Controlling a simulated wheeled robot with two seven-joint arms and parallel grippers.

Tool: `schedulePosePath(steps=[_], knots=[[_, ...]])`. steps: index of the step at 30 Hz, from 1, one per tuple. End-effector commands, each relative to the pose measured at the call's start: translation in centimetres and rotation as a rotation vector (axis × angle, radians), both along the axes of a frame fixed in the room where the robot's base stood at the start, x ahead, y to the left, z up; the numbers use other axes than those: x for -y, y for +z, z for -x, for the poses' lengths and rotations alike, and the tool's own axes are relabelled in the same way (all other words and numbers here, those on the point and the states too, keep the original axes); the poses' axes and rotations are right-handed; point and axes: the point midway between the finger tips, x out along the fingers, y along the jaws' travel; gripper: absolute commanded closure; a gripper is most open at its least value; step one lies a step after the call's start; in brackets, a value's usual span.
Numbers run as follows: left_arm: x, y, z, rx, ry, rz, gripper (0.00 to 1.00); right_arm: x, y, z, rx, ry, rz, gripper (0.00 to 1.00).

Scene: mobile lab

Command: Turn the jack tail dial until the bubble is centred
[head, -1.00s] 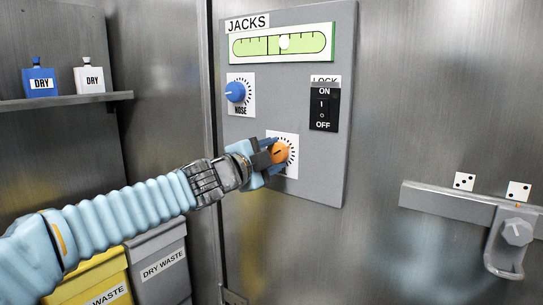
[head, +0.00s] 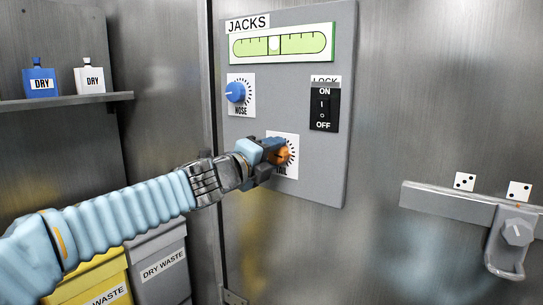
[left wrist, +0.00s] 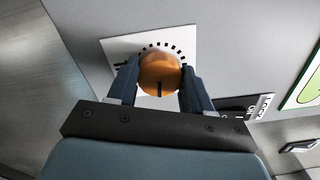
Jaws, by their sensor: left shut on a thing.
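The orange tail dial (head: 284,155) sits on a white ticked plate low on the grey JACKS panel. My left gripper (head: 276,152) is shut on it; in the left wrist view the two fingers (left wrist: 158,88) lie on either side of the orange dial (left wrist: 160,74), whose dark pointer mark faces the gripper. The green bubble level (head: 300,43) is at the panel's top. My right gripper is not in view.
The blue NOSE dial (head: 236,92) is above the tail dial, and the black LOCK switch (head: 324,107) is to the right. A latch with a grey knob (head: 517,232) is at far right. Waste bins (head: 160,262) and a shelf with bottles (head: 66,102) are at left.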

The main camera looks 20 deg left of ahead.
Motion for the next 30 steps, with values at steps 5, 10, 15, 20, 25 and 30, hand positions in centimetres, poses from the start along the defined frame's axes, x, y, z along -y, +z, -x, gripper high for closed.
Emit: schedulePosePath(steps=[5, 10, 15, 20, 25, 30], knots=[[0.09, -0.27, -0.02, 0.006, -0.002, -0.030, 0.80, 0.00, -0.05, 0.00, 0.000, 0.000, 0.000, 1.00], [0.10, -0.28, -0.03, 0.008, -0.001, -0.036, 0.80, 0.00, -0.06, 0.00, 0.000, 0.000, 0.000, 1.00], [0.10, -0.30, -0.03, 0.008, -0.001, -0.036, 0.80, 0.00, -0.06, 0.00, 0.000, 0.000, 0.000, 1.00], [0.09, -0.30, -0.03, 0.008, -0.001, -0.035, 0.39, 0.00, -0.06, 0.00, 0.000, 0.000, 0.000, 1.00], [0.06, -0.19, -0.02, 0.009, -0.001, -0.035, 0.24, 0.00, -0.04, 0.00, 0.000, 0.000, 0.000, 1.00], [0.03, -0.10, 0.00, 0.010, 0.000, -0.035, 0.24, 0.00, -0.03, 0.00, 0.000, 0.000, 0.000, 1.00]])
